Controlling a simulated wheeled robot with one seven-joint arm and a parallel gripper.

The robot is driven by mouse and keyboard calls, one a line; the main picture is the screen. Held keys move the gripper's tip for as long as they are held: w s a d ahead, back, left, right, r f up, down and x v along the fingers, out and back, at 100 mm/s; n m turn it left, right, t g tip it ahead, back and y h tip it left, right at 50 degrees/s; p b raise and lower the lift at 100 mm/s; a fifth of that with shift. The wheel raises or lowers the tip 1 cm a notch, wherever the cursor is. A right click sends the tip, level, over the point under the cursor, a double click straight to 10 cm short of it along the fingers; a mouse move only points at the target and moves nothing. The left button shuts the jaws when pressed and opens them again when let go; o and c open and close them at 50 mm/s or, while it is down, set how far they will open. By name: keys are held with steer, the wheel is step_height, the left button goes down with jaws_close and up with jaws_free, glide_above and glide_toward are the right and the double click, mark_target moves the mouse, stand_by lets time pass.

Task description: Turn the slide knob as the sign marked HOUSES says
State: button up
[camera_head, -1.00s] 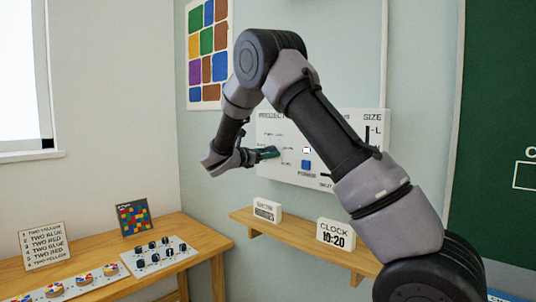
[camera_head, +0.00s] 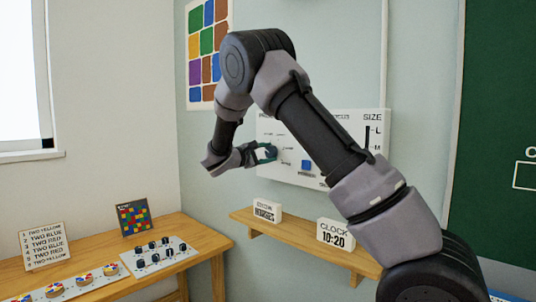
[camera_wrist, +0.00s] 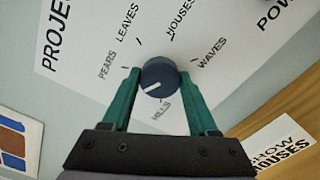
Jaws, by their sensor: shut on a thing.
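The slide knob (camera_wrist: 158,77) is a round dark blue knob with a white line on its face, mounted on a white wall panel (camera_wrist: 85,50). The white line slants toward the lower left, roughly between PEARS and MILLS. My gripper (camera_wrist: 158,82) has its green fingers shut on the knob, one on each side; it also shows at the panel in the head view (camera_head: 265,153). The SHOW HOUSES sign (camera_wrist: 281,148) is at the lower right of the wrist view.
The panel also has a blue button (camera_head: 306,165) and a SIZE slider (camera_head: 367,137). A wooden table at the left carries other controls.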

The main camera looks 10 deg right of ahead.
steer(key=m, duration=0.3)
steer(key=shift+m, duration=0.4)
steer(key=m, duration=0.3)
steer(key=shift+m, duration=0.3)
steer(key=m, duration=1.3)
steer(key=shift+f+m, duration=0.1)
steer(key=shift+m, duration=0.2)
steer(key=m, duration=0.6)
steer(key=shift+m, duration=0.3)
steer(key=o, duration=1.4)
steer(key=shift+c, duration=0.2)
